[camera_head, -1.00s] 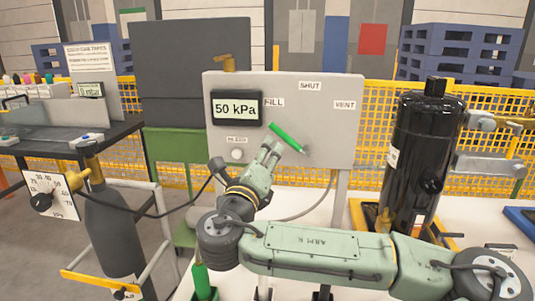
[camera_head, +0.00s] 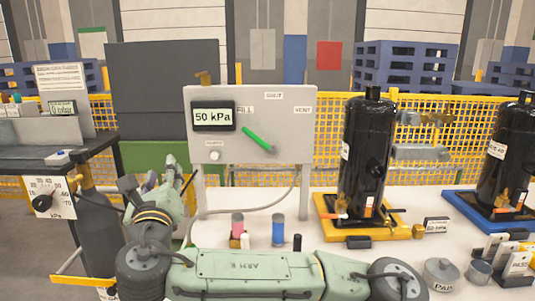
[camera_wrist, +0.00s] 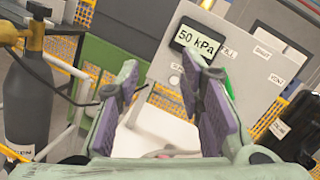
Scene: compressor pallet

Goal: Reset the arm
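My arm is folded low across the bottom of the head view. My gripper (camera_head: 164,177) is at the left, in front of and below the grey valve panel (camera_head: 292,130). In the wrist view my gripper (camera_wrist: 158,68) has its two purple-padded fingers apart with nothing between them. The panel's display (camera_head: 213,117) reads 50 kPa. Its green lever (camera_head: 259,139) slants down to the right from the display side, and my gripper is clear of it. The lever is mostly hidden behind a finger in the wrist view.
A black compressor (camera_head: 366,155) stands on a yellow tray (camera_head: 412,230), and another (camera_head: 506,160) on a blue tray. A gas cylinder (camera_head: 97,235) stands at left near my gripper. Pink and blue containers (camera_head: 278,230) stand on the white surface. A hose runs below the panel.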

